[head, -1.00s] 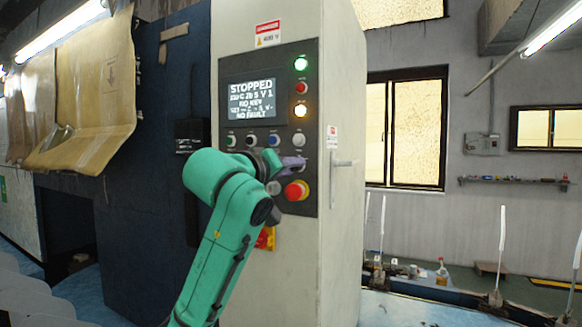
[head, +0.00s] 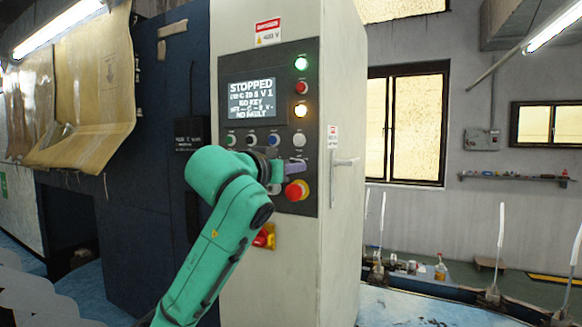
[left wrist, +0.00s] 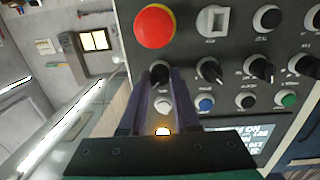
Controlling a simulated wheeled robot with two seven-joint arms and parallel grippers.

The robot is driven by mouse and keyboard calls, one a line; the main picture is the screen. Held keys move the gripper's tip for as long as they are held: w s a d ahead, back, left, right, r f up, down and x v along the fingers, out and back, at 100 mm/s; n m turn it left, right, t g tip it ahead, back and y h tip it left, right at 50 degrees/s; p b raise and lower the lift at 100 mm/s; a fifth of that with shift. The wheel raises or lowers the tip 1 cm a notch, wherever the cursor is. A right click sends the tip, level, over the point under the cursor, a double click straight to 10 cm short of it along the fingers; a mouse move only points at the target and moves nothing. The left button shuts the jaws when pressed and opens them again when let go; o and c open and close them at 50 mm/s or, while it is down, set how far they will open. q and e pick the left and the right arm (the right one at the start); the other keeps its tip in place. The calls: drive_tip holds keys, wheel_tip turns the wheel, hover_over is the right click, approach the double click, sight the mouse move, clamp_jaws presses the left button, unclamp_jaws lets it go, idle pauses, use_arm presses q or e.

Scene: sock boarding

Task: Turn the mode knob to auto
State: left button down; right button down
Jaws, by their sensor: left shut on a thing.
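The control panel (head: 309,120) is on the front of a pale cabinet. In the left wrist view, which shows the panel upside down, a row of black knobs runs across it. My left gripper (left wrist: 159,78) has its two purple fingers on either side of the end knob (left wrist: 159,70), beside the red emergency button (left wrist: 155,26), and is shut on it. The knob labels are too small to read. In the head view my left gripper (head: 294,168) is at the panel, just above the red button (head: 296,190), and hides part of the knob row. My right gripper is not in view.
The panel screen (head: 252,99) reads STOPPED and NO FAULT. Green, red and amber lamps (head: 301,87) stand beside it. Other knobs (left wrist: 210,70) sit close beside the held one. A red-and-yellow switch (head: 264,236) is below. A door handle (head: 343,162) sticks out at right.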

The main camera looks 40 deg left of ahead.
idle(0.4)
use_arm(q)
drive_tip(key=c, duration=0.6)
unclamp_jaws()
drive_tip(key=shift+c, duration=0.2)
drive_tip(key=shift+s, duration=0.1)
drive_tip(key=b+v, duration=0.3)
drive_tip(key=v, duration=1.1)
drive_tip(key=shift+s, duration=0.25)
drive_tip(key=shift+d, duration=0.1)
